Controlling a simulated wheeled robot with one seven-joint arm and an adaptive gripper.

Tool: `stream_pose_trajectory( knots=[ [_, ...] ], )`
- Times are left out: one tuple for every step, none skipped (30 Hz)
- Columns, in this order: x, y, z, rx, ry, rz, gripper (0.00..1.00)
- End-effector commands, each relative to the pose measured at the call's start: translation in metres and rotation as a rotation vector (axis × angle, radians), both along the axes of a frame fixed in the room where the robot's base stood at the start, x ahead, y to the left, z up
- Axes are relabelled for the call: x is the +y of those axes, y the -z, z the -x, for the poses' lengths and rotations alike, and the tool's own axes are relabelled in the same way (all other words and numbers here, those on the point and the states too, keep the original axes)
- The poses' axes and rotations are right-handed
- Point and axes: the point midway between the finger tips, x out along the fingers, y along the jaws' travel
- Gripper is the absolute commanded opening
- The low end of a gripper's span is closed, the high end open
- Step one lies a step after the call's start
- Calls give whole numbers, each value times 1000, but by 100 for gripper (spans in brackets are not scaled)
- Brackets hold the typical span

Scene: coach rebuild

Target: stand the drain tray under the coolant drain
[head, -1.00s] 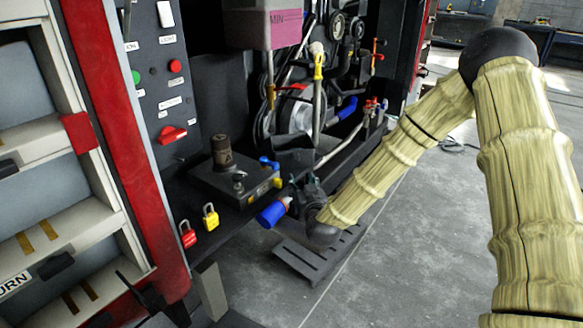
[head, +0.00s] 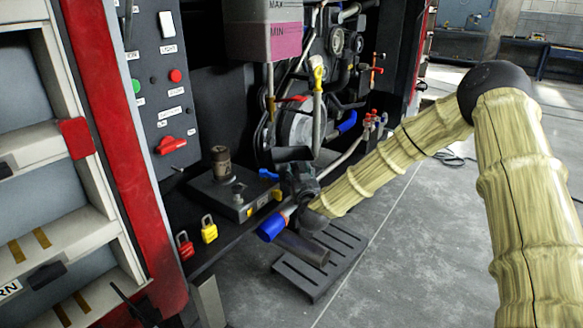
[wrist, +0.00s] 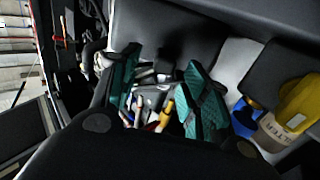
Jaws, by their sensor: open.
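My gripper (head: 297,180) is at the front edge of the engine bay ledge, partly hidden by its own wrist. In the wrist view its two teal finger pads (wrist: 160,68) stand apart, with nothing clearly held between them. A dark, box-like part (head: 292,154) lies just beyond the gripper; I cannot tell whether it is the drain tray. A blue-ended cylinder (head: 272,228) shows beside the wrist. I cannot single out the coolant drain; a blue fitting (head: 347,121) sits among the pipes behind. The pink-filled coolant tank (head: 265,35) hangs above.
A dark slatted platform (head: 325,262) lies on the floor below the arm, with a dark cylinder (head: 300,247) over it. Red (head: 185,246) and yellow (head: 209,230) padlocks hang at the ledge edge. A box with a dark cap (head: 222,185) stands on the ledge.

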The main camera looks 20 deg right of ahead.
Motion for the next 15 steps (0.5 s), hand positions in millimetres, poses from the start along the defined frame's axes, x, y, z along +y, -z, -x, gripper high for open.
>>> stream_pose_trajectory(
  knots=[
    [1,3,-7,0,1,-1,46],
    [1,3,-11,0,1,-1,46],
    [0,2,-16,0,1,0,46],
    [-1,2,-19,0,1,0,46],
    [-1,2,-22,-1,1,0,46],
    [-1,2,-25,-1,1,0,46],
    [-1,2,-27,0,0,0,46],
    [-1,2,-28,0,0,0,46],
    [-1,2,-29,0,0,0,46],
    [-2,2,-30,0,0,0,46],
    [-2,2,-30,0,0,0,46],
    [-2,2,-30,0,0,0,46],
    [-2,2,-30,0,0,0,46],
    [-2,2,-30,0,0,0,46],
    [-2,2,-30,0,0,0,46]
  ],
)
